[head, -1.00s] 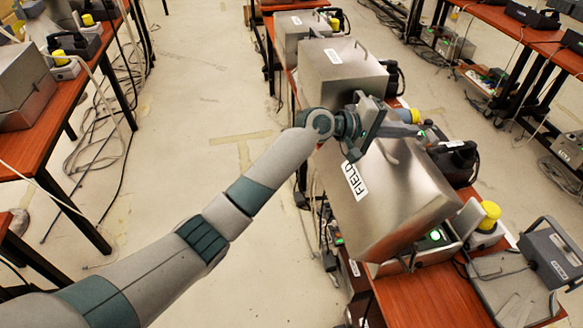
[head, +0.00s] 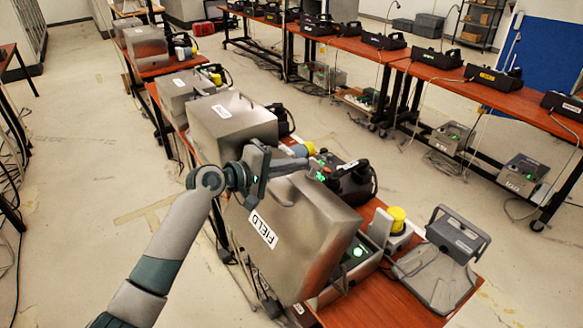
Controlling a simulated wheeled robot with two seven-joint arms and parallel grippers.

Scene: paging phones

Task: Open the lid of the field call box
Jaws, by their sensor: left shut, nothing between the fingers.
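The field call box, with its metal lid (head: 305,225) and white FIELD label (head: 262,231), stands on the wooden bench in the head view. The lid is raised and tilted, and a strip of the box base (head: 345,272) with a green light (head: 358,252) shows beside it. My left gripper (head: 318,168) is shut and empty at the lid's far upper edge, close to a black handset unit (head: 352,184). I cannot tell whether the fingers touch the lid. My left arm hides part of the lid's left side. My right gripper is out of view.
Another metal box (head: 232,125) stands just behind on the same bench. A yellow-capped plug (head: 396,218) and a grey metal device (head: 455,240) are to the right. Several black units line a far bench (head: 350,45). Open floor (head: 90,130) lies left.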

